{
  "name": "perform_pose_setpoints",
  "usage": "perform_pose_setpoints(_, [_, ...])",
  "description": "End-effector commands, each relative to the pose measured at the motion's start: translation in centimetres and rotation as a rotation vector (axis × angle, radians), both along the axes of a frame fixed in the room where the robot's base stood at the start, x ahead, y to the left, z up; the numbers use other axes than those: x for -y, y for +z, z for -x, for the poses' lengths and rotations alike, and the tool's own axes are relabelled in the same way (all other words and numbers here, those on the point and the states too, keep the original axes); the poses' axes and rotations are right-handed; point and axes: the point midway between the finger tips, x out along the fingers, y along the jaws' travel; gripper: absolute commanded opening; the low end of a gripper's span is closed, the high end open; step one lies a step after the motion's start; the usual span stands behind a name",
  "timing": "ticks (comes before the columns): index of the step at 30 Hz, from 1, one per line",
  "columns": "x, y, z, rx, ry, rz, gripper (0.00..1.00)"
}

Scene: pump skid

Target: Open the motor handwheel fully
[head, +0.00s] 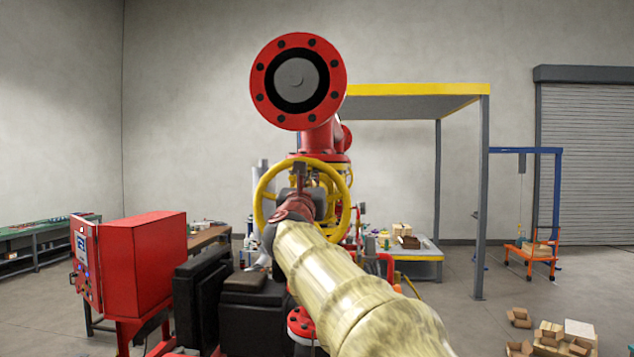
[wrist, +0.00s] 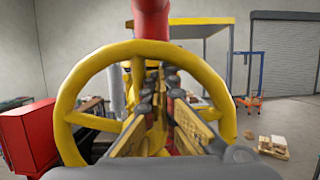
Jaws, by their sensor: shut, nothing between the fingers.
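The yellow handwheel (head: 345,188) stands upright in the middle of the head view, below a red flanged pipe. In the wrist view the handwheel (wrist: 66,97) faces me, and its rim nearly fills the picture. My gripper (head: 299,172) is in front of the wheel's middle in the head view. In the wrist view my gripper (wrist: 159,78) points at the inside of the rim, over the hub and spokes. The fingers are shut with nothing held. They hide the hub and part of the spokes. I cannot tell whether they touch the wheel.
The red flanged pipe (head: 298,82) rises above the wheel. A red control cabinet (head: 148,262) stands at left, with black equipment (head: 203,300) beside it. A yellow-topped frame (head: 418,89) stands behind at right. Boxes (head: 549,332) lie on the floor at lower right.

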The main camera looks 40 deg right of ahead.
Motion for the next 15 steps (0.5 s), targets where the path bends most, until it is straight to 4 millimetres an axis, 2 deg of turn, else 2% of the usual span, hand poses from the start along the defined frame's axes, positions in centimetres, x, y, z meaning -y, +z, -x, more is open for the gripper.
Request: perform_pose_setpoints(15, [-2.4,-1.1,2.5,0.004,-0.001,0.002,0.0])
